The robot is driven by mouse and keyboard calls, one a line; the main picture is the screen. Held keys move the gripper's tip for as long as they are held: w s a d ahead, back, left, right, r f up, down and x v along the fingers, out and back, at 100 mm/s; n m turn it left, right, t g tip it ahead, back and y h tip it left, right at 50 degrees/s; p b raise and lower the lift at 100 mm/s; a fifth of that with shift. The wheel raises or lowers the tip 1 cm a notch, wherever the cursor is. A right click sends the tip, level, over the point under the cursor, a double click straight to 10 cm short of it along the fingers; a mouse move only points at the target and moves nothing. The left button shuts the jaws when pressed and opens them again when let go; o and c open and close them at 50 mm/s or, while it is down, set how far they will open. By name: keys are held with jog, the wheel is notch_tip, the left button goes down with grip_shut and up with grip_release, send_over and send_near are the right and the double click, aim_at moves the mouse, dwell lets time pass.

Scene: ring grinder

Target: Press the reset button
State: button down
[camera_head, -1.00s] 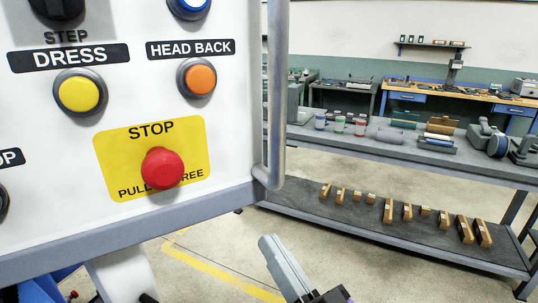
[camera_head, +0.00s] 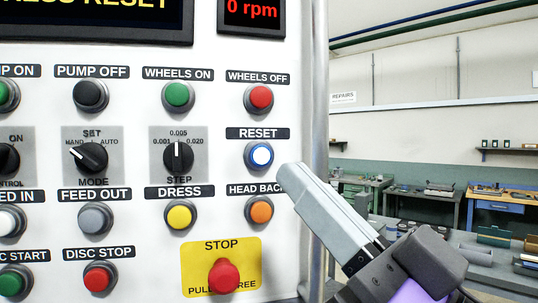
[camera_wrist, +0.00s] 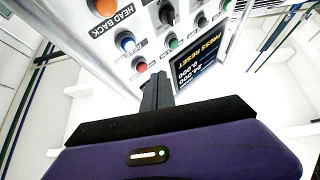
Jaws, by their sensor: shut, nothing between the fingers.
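The reset button (camera_head: 260,155) is white-blue with a pale ring, under a dark RESET label on the white control panel (camera_head: 135,150). It also shows in the wrist view (camera_wrist: 126,42), left of my fingers. My gripper (camera_head: 290,172) is shut and empty, its fingertips just right of and slightly below the reset button in the head view. Whether the tips touch the panel is unclear; the button's face is uncovered. The screen (camera_wrist: 200,60) reads PRESS RESET in the wrist view.
Close by are the red WHEELS OFF button (camera_head: 260,97), the orange HEAD BACK button (camera_head: 260,209), the STEP knob (camera_head: 178,156) and the red STOP mushroom button (camera_head: 224,277). A metal rail (camera_head: 319,110) runs down the panel's right edge. Workbenches stand behind.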

aim_at(260, 155)
jog(key=shift+s+a+r+n+g+y, duration=0.25)
jog(key=shift+s+r+n+g+y, duration=0.1)
jog(key=shift+r+n, duration=0.25)
jog(key=shift+w+a+b, duration=0.25)
jog(key=shift+w+a, duration=0.25)
jog(key=shift+w, duration=0.9)
jog(key=shift+w+a+b, duration=0.3)
jog(key=shift+w+a, duration=0.15)
jog(key=shift+w, duration=0.9)
jog(key=shift+w+a+b, duration=0.25)
jog(key=shift+w+a, duration=0.25)
jog(key=shift+w, duration=0.9)
jog(key=shift+w, duration=0.2)
jog(key=shift+w+a, duration=0.1)
jog(key=shift+w, duration=0.1)
jog(key=shift+w+a+b, duration=0.2)
jog(key=shift+w+b, duration=0.2)
jog(key=shift+w, duration=0.15)
jog(key=shift+s, duration=0.15)
jog(key=shift+s+d, duration=0.3)
jog(key=shift+s, duration=0.45)
